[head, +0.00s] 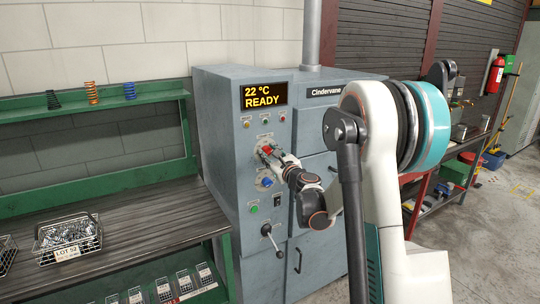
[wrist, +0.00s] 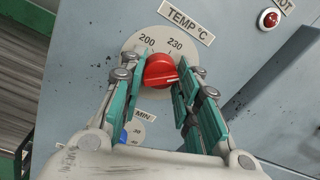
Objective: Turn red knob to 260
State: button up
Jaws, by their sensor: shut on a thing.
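The red knob (wrist: 161,70) sits on a pale round dial (wrist: 150,36) under a "TEMP °C" label on the grey machine. Its white mark points to the right in the wrist view. The numbers 200 and 230 show above the knob; a 260 mark is not visible, and the right finger covers that side of the dial. My gripper (wrist: 160,76) is shut on the red knob, one finger on each side. In the head view the red knob (head: 266,150) is partly hidden by my gripper (head: 271,153). The display (head: 264,95) reads "22 °C READY".
A blue knob (head: 266,182) by a "MIN" dial sits below, with a green button (head: 254,210) and a black lever (head: 270,238) lower down. A red lamp (wrist: 269,18) is at the upper right. A bench with a wire basket (head: 68,238) stands left.

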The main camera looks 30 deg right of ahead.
jog(key=shift+f, duration=0.1)
jog(key=o, duration=1.1)
jog(key=shift+c, duration=0.2)
jog(key=s, duration=1.2)
jog(key=shift+a+f, duration=0.15)
jog(key=shift+a, duration=0.05)
